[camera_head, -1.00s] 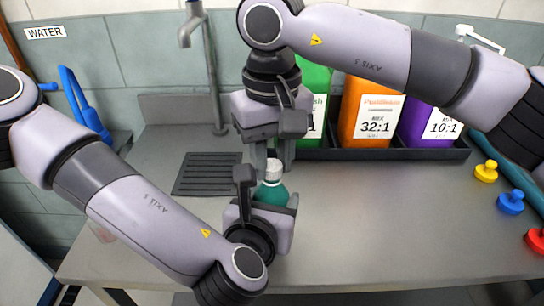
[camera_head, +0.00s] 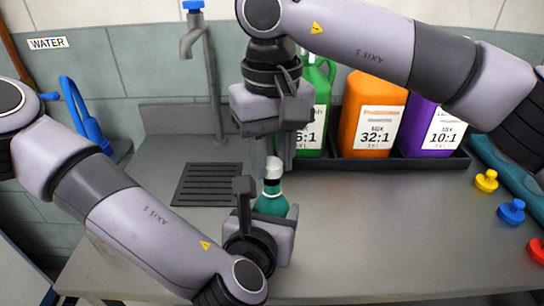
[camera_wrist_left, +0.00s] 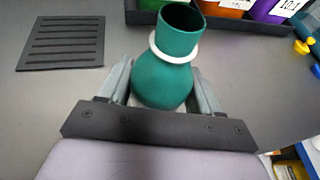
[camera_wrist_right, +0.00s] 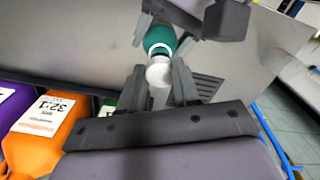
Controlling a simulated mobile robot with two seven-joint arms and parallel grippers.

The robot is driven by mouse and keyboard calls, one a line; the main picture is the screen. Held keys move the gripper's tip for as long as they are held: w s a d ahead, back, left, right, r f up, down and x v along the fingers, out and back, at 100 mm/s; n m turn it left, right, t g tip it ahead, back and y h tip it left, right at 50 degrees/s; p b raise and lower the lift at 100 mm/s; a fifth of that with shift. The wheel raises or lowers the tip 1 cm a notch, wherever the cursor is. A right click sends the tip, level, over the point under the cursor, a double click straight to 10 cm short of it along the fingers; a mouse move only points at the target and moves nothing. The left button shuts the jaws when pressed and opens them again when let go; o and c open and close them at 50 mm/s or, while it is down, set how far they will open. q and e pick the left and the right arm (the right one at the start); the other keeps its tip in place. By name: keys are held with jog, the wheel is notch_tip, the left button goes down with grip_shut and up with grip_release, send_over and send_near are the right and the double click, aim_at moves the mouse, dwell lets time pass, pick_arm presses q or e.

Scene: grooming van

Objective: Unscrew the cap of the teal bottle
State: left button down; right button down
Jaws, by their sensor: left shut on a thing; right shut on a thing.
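The teal bottle (camera_head: 271,203) stands upright, held around its body by my left gripper (camera_head: 270,212). In the left wrist view the bottle (camera_wrist_left: 162,80) sits between both fingers, its neck open at the top with a white ring below. My right gripper (camera_head: 275,160) points down from above, shut on the white cap (camera_head: 273,168). The cap is just above the open neck, off it. In the right wrist view the cap (camera_wrist_right: 158,73) lies between the fingertips. The cap's upper part is partly hidden by the fingers in the head view.
Green (camera_head: 316,90), orange (camera_head: 366,112) and purple (camera_head: 422,120) jugs stand in a black tray (camera_head: 345,163) behind. A black drain grate (camera_head: 207,184) is at left, under a tap. Yellow, blue and red knobbed pieces are at right. The counter right of the bottle is clear.

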aim_at(272, 163)
notch_tip(272, 163, up, 4)
jog(key=shift+f, duration=0.25)
pick_arm(q)
jog(key=shift+c, duration=0.7)
grip_release()
jog(key=shift+s, duration=0.1)
